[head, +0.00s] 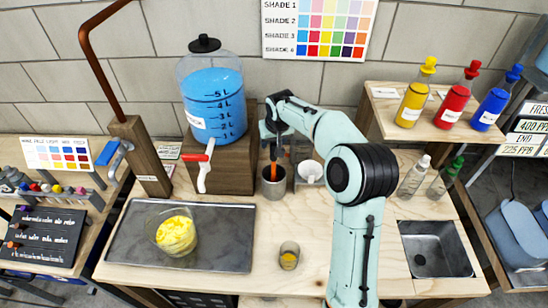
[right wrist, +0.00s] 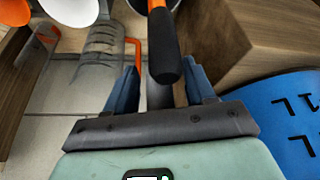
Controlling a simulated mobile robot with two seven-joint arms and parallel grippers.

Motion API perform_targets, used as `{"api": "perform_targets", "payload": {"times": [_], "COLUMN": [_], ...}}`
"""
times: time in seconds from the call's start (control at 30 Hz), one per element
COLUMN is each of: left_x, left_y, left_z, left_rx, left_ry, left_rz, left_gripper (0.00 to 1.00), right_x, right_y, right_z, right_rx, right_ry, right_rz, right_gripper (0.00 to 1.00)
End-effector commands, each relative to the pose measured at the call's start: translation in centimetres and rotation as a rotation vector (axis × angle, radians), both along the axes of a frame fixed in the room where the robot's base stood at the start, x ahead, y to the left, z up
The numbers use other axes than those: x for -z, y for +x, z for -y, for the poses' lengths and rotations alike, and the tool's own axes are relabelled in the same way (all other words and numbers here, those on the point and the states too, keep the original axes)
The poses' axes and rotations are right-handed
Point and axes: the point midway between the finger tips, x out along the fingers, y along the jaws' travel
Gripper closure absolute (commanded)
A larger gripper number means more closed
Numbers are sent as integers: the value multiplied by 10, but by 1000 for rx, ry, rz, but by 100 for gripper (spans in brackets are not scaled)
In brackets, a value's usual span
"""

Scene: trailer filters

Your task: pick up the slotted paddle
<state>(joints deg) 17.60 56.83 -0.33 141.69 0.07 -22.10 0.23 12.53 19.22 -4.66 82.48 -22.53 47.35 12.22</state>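In the head view, an orange stick-like tool (head: 273,171) stands in a steel cup (head: 273,187) below my right gripper (head: 272,150). In the right wrist view, a black handle with an orange neck (right wrist: 165,50) lies between the two blue fingers of my right gripper (right wrist: 162,80). The fingers are apart, with a gap visible on the handle's left side. This looks like the slotted paddle's handle; its lower end is hidden in the cup. A grey slotted shape with an orange edge (right wrist: 100,45) shows farther left. My left gripper is not in view.
The wooden stand (head: 232,165) with the blue liquid tank (head: 214,105) is close to the left of the gripper. A white bowl (head: 310,172) sits to the right. A glass of yellow matter (head: 175,232) is on the dark tray (head: 225,240), and a small cup (head: 289,256) is in front.

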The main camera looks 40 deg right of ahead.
Motion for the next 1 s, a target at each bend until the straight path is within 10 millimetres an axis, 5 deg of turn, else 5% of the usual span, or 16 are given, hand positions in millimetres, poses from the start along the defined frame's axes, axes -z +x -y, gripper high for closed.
{"api": "perform_targets", "payload": {"times": [0.03,0.17,0.67,1.0], "left_x": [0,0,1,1], "left_y": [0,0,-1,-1], "left_z": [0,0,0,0], "left_rx": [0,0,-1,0], "left_ry": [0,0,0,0], "left_rz": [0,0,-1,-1], "left_gripper": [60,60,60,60], "right_x": [0,0,-13,-78], "right_y": [0,0,1,1], "right_z": [0,0,0,0], "right_rx": [0,0,0,0], "right_ry": [0,0,-2,-2], "right_rz": [0,0,4,7], "right_gripper": [59,100,100,100]}}
